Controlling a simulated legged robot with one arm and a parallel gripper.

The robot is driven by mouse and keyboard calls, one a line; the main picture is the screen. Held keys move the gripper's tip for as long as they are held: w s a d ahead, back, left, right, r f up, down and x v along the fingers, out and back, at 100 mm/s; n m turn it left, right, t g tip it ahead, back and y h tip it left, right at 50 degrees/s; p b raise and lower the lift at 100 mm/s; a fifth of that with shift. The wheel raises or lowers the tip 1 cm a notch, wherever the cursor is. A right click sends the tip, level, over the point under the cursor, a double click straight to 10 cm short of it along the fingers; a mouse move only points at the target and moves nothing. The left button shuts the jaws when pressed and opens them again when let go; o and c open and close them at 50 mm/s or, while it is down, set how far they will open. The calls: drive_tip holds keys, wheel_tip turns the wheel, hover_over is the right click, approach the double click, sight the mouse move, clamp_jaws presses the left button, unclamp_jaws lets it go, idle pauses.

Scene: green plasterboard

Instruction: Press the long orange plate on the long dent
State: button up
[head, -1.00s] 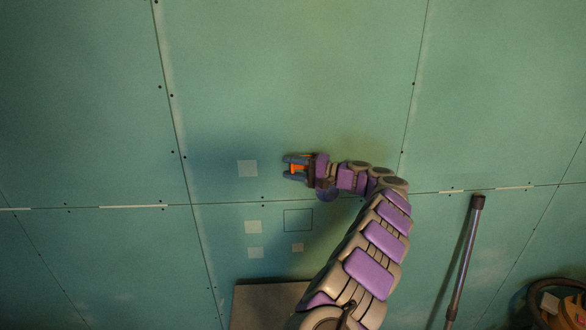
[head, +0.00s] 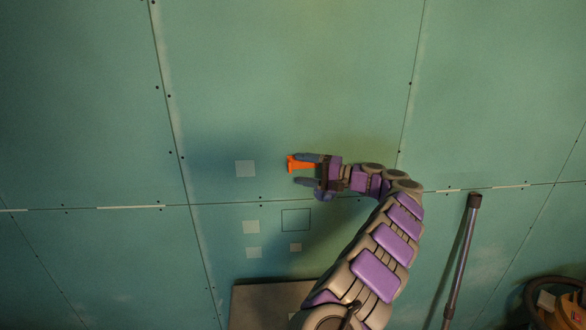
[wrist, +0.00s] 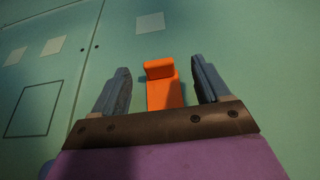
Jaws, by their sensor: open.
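The orange plate (head: 300,164) is a bright orange piece with a raised block at its far end. My gripper (head: 297,171) is open, its fingers spread wide and pointing left in the head view. In the wrist view the plate (wrist: 164,92) lies between the two fingers, with a visible gap on each side. In the head view it shows beside the upper finger, which partly covers it. The plate seems to be at the wall, but I cannot tell whether it sits flush. No long dent shows; anything behind the plate is hidden.
Pale square patches (head: 245,168) (head: 251,227) (head: 295,247) and a dark rectangular outline (head: 296,220) mark the green wall.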

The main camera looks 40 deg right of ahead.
drive_tip(key=v, duration=1.3)
drive_tip(key=shift+p, duration=0.3)
drive_tip(key=shift+w, duration=0.15)
drive_tip(key=w+a+r+n+g+y+b, duration=0.1)
drive_tip(key=w+a+r+n+g, duration=0.15)
drive_tip(key=a, duration=0.85)
drive_tip(key=w+a+r+n+g+y, duration=0.1)
drive_tip(key=a+r+g+y, duration=0.15)
drive_tip(key=a, duration=0.75)
drive_tip(key=w+a+r+n+g+y+b, duration=0.15)
drive_tip(key=a+g, duration=0.25)
drive_tip(key=a, duration=0.7)
drive_tip(key=s+a+f+n+g+h, duration=0.2)
drive_tip(key=s+a+g, duration=0.25)
drive_tip(key=a, duration=0.75)
drive_tip(key=s+a+f+n+g+h+b, duration=0.1)
drive_tip(key=s+a+f+h, duration=0.25)
drive_tip(key=s, duration=0.45)
drive_tip(key=s+a+f+n+g+h+b, duration=0.1)
drive_tip(key=s+a+f+n+g+h, duration=0.15)
drive_tip(key=s+a+f, duration=0.4)
drive_tip(key=s+d+f+h, duration=0.3)
drive_tip(key=s+d+f, duration=0.1)
drive_tip(key=s, duration=0.5)
drive_tip(key=s+d+f+h+b, duration=0.1)
drive_tip(key=s+d+f+h, duration=0.3)
drive_tip(key=s, duration=0.6)
drive_tip(key=shift+d+f+t+h, duration=0.3)
drive_tip(key=shift+d+f, duration=0.05)
drive_tip(key=shift+d, duration=0.45)
